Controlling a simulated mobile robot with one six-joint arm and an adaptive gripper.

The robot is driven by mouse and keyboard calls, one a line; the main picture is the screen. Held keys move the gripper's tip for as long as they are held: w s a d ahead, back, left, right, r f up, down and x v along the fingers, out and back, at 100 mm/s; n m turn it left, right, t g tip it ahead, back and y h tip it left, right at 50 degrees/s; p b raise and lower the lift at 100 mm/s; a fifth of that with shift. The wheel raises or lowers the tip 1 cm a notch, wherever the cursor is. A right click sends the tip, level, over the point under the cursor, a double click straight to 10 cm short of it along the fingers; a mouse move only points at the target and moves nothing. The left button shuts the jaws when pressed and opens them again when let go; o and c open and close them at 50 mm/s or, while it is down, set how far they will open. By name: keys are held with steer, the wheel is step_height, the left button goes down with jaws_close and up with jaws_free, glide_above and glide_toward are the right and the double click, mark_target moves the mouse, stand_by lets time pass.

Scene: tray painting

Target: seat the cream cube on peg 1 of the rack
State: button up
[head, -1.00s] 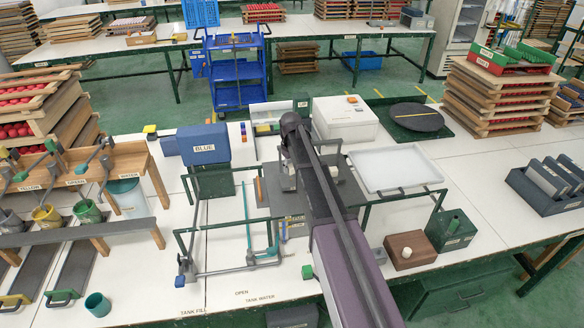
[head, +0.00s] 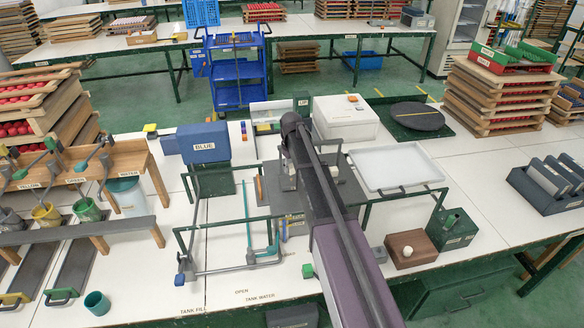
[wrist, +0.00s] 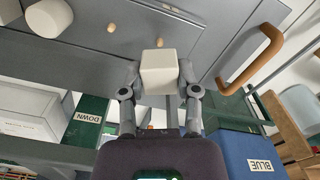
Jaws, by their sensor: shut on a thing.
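The cream cube (wrist: 158,75) is in the wrist view, held between the two fingers of my gripper (wrist: 158,78), which is shut on it. Just beyond the cube is the grey rack panel (wrist: 205,25). A short wooden peg (wrist: 160,42) shows right above the cube's top edge. I cannot tell whether the cube touches this peg. A second wooden peg (wrist: 111,27) stands bare to the left. No peg numbers are readable. In the head view, my arm hides the cube and most of the gripper.
Pale rounded pieces (wrist: 48,18) sit on the panel at upper left. A curved wooden handle (wrist: 255,60) sticks out to the right. A blue box marked BLUE (wrist: 245,155) and a green part marked DOWN (wrist: 88,120) flank the gripper. A white tray (head: 430,181) lies right of my arm.

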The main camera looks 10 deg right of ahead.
mark_target(292, 180)
steer(key=shift+f+b, duration=0.7)
steer(key=shift+f, duration=0.1)
steer(key=shift+s+d+f+b, duration=0.1)
steer(key=shift+s+f+b, duration=0.25)
steer(key=shift+s+b, duration=0.3)
steer(key=shift+s+f+b, duration=0.35)
steer(key=shift+s+b, duration=0.15)
steer(key=shift+b, duration=0.1)
stand_by(0.9)
steer(key=shift+s+b, duration=0.1)
steer(key=shift+b, duration=0.95)
stand_by(0.4)
steer(key=w+f, duration=0.3)
steer(key=shift+c, duration=0.3)
steer(key=shift+s+r, duration=0.15)
steer(key=shift+s, duration=0.1)
jaws_close()
steer(key=shift+w, duration=0.25)
